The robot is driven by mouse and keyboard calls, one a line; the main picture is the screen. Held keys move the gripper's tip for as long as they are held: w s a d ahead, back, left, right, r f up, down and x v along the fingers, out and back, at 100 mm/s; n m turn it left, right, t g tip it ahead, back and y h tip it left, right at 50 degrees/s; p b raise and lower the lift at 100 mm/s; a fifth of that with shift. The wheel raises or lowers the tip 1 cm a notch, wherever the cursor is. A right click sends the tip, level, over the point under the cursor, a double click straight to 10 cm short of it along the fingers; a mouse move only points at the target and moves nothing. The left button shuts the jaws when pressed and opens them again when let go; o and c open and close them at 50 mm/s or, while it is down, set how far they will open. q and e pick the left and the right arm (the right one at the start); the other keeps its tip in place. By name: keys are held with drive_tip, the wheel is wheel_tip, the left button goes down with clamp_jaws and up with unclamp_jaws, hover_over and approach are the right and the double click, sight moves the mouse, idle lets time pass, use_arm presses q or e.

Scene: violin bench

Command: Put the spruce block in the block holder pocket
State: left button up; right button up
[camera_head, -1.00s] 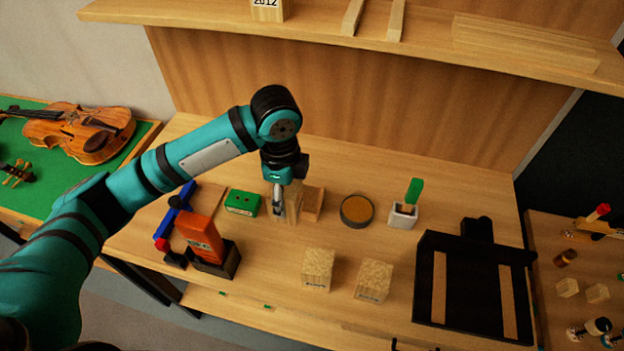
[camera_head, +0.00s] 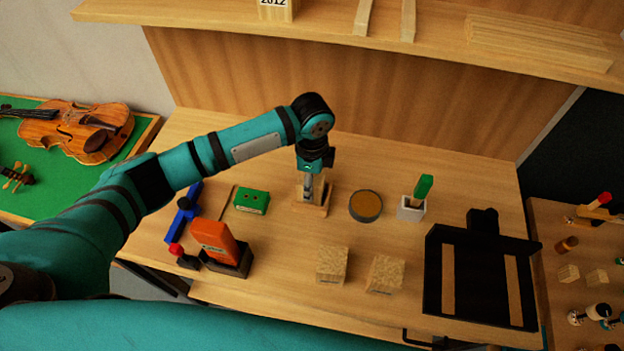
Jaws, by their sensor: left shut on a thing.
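My left gripper (camera_head: 311,187) points down at the middle of the bench and is shut on the pale wooden spruce block (camera_head: 300,192). The block is upright, at the wooden block holder (camera_head: 319,211). The gripper and block hide much of the holder, so I cannot tell whether the block is down in the pocket or just above it. My right gripper is not in view.
A green box (camera_head: 252,202) stands left of the holder and a round dark tin (camera_head: 365,205) right of it. Two pale blocks (camera_head: 332,265) (camera_head: 384,273) stand in front.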

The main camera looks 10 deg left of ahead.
use_arm(q)
drive_tip(key=shift+f, duration=0.25)
drive_tip(key=shift+d, duration=0.1)
drive_tip(key=shift+f, duration=0.15)
drive_tip(key=o, duration=1.4)
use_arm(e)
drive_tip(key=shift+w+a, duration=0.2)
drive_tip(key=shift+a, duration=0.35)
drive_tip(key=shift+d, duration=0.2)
